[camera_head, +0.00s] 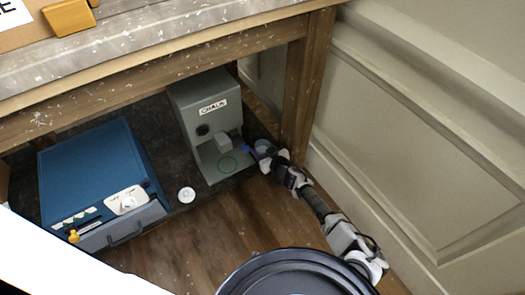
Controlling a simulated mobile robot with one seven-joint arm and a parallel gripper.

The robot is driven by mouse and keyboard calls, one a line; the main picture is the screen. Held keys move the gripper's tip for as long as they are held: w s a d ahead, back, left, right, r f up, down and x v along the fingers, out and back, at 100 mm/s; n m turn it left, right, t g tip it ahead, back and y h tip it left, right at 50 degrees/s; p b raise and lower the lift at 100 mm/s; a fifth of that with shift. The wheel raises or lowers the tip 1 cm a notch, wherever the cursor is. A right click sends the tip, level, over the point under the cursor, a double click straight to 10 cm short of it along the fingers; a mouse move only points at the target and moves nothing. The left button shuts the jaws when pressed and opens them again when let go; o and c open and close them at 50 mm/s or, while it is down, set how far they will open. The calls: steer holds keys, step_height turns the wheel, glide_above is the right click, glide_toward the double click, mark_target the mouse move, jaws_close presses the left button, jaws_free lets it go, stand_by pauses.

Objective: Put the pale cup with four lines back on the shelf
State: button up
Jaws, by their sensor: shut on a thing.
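The gripper is just right of the machine's open front bay. I cannot tell whether the cup touches the surface below it.
A blue box (95,165) with a dial stands left, and a small white round thing (186,194) lies between. A table leg (305,85) and panelled wall (420,130) are close on the right.

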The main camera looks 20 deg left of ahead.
steer(key=o, duration=1.1)
steer(key=shift+c, duration=0.2)
steer(key=shift+r, duration=0.15)
steer(key=shift+s+d, duration=0.1)
steer(key=shift+d, duration=0.2)
steer(key=p+v, duration=0.3)
steer(key=v, duration=0.8)
steer(key=shift+s, duration=0.15)
steer(key=shift+d+r, duration=0.1)
steer(key=shift+r, duration=0.05)
